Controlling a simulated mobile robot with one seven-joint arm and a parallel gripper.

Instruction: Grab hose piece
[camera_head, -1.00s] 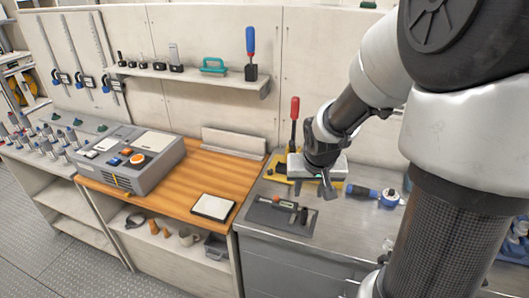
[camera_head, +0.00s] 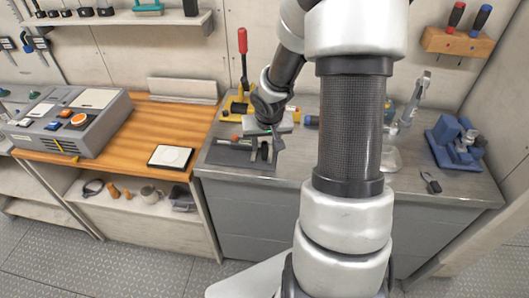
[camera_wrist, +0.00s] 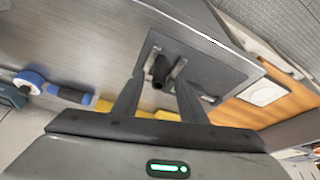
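A short black cylinder, likely the hose piece (camera_wrist: 160,68), is on a dark grey mat (camera_wrist: 215,62) in the wrist view. It appears between the tips of my gripper (camera_wrist: 160,76), whose two fingers are apart. Whether the fingers touch it, or are still above it, I cannot tell. In the head view my gripper (camera_head: 274,140) is over the right part of the mat (camera_head: 225,158), and my arm and gripper partly hide what lies there.
A yellow stand with a red-handled tool (camera_head: 243,45) is behind the mat. A wooden top with a white square pad (camera_head: 170,157) and a grey control box (camera_head: 75,120) is to the left. A blue vise-like device (camera_head: 455,145) is at the right.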

